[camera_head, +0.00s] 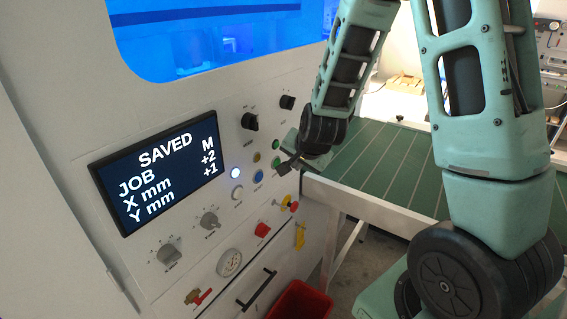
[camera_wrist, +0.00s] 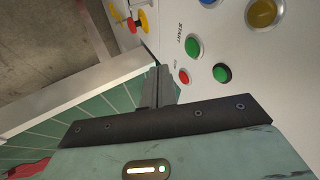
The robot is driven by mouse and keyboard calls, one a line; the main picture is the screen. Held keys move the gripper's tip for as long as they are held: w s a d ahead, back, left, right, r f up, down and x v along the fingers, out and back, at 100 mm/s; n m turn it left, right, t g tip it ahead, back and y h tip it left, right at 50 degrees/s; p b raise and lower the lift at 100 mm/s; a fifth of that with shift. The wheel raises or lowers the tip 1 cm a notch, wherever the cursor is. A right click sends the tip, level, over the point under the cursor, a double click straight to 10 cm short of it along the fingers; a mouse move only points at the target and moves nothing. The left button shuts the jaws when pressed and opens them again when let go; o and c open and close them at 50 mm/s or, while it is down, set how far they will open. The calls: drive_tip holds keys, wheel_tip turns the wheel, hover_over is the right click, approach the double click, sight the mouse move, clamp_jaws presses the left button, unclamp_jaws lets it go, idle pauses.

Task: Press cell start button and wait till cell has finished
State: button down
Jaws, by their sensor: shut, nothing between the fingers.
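The white cell's control panel carries a screen (camera_head: 158,172) reading "SAVED", "JOB M", "X mm +2", "Y mm +1". In the wrist view, a green button (camera_wrist: 193,47) has the label "START" beside it. A red button (camera_wrist: 184,77) and a second green button (camera_wrist: 222,72) sit close to it. My gripper (camera_head: 287,165) is shut and empty at the right side of the panel's button group, partly covering that area in the head view. Its fingertips (camera_wrist: 158,72) show just left of the red button and apart from the START button in the picture; contact with the panel cannot be told.
Knobs (camera_head: 169,253), a gauge (camera_head: 229,262) and a red-yellow emergency stop (camera_head: 290,203) are on the panel. A blue-lit window (camera_head: 215,45) is above. A green-topped table with a white edge (camera_head: 360,199) stands right of the panel. A red bin (camera_head: 300,300) is below.

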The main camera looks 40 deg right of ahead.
sight(277, 163)
drive_tip(key=shift+w+a+f+p, duration=0.15)
drive_tip(key=shift+w+f+p, duration=0.3)
drive_tip(key=shift+w, duration=0.45)
drive_tip(key=shift+w+a+f+p, duration=0.2)
drive_tip(key=shift+w+p, duration=0.3)
drive_tip(key=shift+w, duration=0.35)
drive_tip(key=shift+w+a+f+p, duration=0.1)
drive_tip(key=shift+w+f+p, duration=0.35)
drive_tip(key=shift+w, duration=0.45)
drive_tip(key=shift+r, duration=0.1)
